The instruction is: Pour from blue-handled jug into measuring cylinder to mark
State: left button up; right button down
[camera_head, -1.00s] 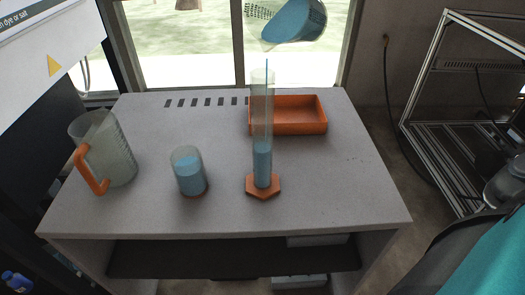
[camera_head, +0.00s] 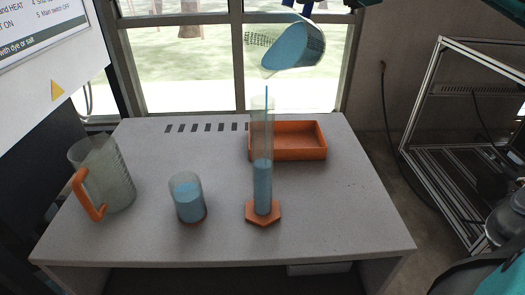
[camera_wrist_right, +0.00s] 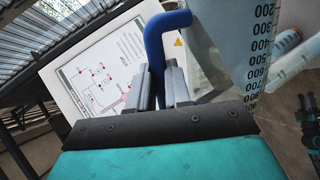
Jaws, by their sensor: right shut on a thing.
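The blue-handled jug (camera_head: 292,48) is tilted above the measuring cylinder in the head view, with blue liquid at its lip. A thin blue stream runs down into the cylinder. The clear measuring cylinder (camera_head: 262,140) stands upright on an orange hexagonal base, blue liquid filling roughly its lower half. Its marks are too small to read. In the right wrist view my right gripper (camera_wrist_right: 160,85) is shut on the jug's blue handle (camera_wrist_right: 160,40); the jug's graduated wall (camera_wrist_right: 235,45) is beside it.
On the grey table (camera_head: 330,220) stand an orange-handled jug (camera_head: 115,175), a small beaker of blue liquid (camera_head: 189,202) and an orange tray (camera_head: 288,155) behind the cylinder. A metal frame rack (camera_head: 440,130) is at the right. The table's front right is clear.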

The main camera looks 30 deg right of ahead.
pick_arm(q)
jog(key=shift+f, duration=0.1)
pick_arm(e)
jog(key=shift+r, duration=0.1)
dwell(0.4)
jog(key=shift+d+f+b, duration=0.1)
jog(key=shift+f+b, duration=0.15)
jog(key=shift+b, duration=0.1)
jog(key=f, duration=0.1)
jog(key=w+d+f+m+b, duration=0.1)
jog(key=d+f+m+y+b, duration=0.1)
jog(key=shift+w+d+f+g, duration=0.15)
jog(key=shift+w+f+g, duration=0.15)
jog(key=shift+w+g, duration=0.1)
pick_arm(q)
notch_tip(320, 180, down, 2)
jog(key=shift+f, duration=0.15)
